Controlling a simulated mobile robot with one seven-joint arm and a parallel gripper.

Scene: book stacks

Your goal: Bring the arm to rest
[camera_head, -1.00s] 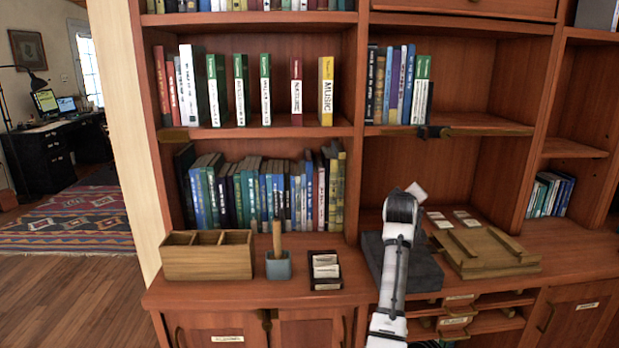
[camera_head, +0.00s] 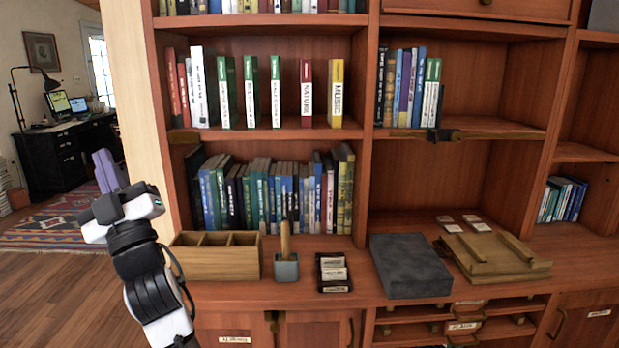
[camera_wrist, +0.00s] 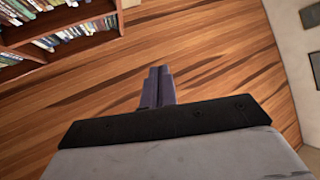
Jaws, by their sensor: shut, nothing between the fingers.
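My arm reaches up at the left of the head view, in front of the bookcase's left edge. My gripper (camera_head: 106,171) points upward there, with its purple-grey fingers together and nothing between them. In the wrist view my gripper (camera_wrist: 158,88) shows its two fingers side by side, touching, over the wooden floor (camera_wrist: 210,60). The gripper is apart from the shelves and from everything on the counter.
Books fill several shelves. Open floor and a desk (camera_head: 62,150) lie left.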

